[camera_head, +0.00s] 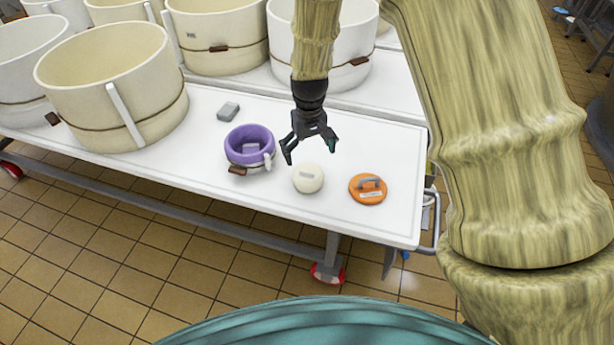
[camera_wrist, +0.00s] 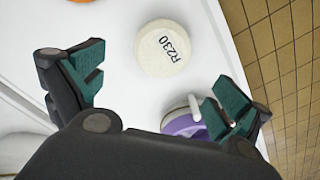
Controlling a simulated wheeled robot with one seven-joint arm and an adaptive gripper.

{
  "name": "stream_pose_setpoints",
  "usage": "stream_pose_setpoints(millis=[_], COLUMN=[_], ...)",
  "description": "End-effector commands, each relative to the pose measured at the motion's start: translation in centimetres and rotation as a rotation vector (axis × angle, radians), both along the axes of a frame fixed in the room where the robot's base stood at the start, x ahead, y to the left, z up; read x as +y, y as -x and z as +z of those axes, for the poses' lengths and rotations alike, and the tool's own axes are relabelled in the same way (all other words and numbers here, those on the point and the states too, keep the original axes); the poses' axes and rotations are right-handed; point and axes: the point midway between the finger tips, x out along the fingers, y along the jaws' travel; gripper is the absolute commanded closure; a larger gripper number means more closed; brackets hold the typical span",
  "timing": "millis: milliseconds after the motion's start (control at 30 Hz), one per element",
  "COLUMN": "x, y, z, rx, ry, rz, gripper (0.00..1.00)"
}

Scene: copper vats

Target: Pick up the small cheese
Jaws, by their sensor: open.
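The small cheese (camera_head: 308,178) is a round cream-white piece lying on the white table between a purple pot and an orange lid. In the wrist view the cheese (camera_wrist: 163,48) shows dark lettering that reads R230, and it lies beyond the fingertips, near the middle of the picture. My gripper (camera_head: 309,146) is open and empty above the table, just behind the cheese in the head view. In the wrist view my gripper (camera_wrist: 158,90) has its two green-padded fingers wide apart, and neither touches the cheese.
The purple pot (camera_head: 250,147) stands left of the cheese, with a small grey block (camera_head: 228,111) behind it. The orange lid (camera_head: 368,188) with a handle lies to the right. Several large cream vats (camera_head: 112,85) fill the left and back. The white table's (camera_head: 300,217) front edge is close to the cheese.

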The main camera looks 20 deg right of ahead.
Motion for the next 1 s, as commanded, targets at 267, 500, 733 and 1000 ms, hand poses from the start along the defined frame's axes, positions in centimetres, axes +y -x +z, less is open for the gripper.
stream_pose_setpoints(millis=[267,500,733,1000], x=[0.1,0.0,0.0,0.0], y=[0.1,0.1,0.2,0.3], z=[-2.9,-5.4,-7.0,-10.3], rx=[0.004,0.002,0.003,0.002], ry=[-0.001,-0.001,0.000,0.000], rz=[0.001,-0.001,0.000,-0.001], gripper=[0.00,0.00,0.00,0.00])
